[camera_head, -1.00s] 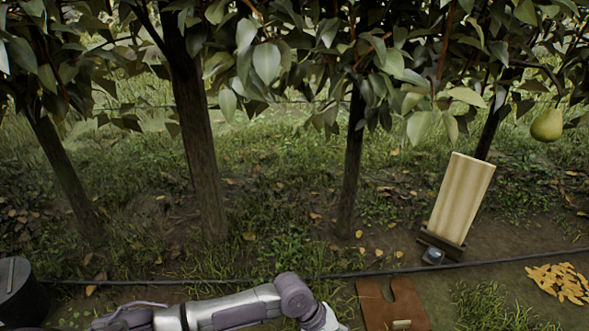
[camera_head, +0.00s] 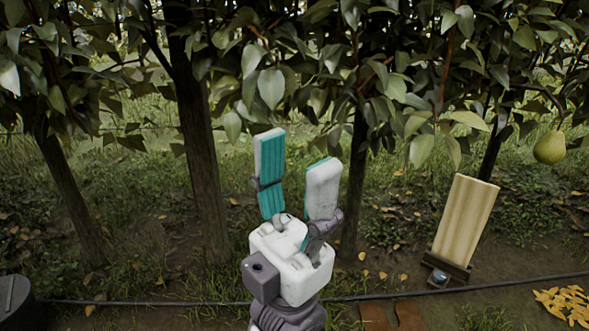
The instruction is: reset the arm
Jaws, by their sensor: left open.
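My left gripper (camera_head: 297,172) stands upright in the lower middle of the head view. Its two white fingers with teal inner pads point up and are apart, with nothing between them. It is in front of the tree trunks and below the hanging leaves. My right gripper is not in this view. A green-yellow pear (camera_head: 549,147) hangs at the far right, well away from the gripper.
Tree trunks (camera_head: 202,165) stand behind the gripper under dense leaves. A pale ribbed board (camera_head: 465,220) leans on a dark base at the right. A dark hose (camera_head: 400,295) crosses the ground. Yellow leaves (camera_head: 565,303) lie at the lower right. A dark round container (camera_head: 15,300) is at the lower left.

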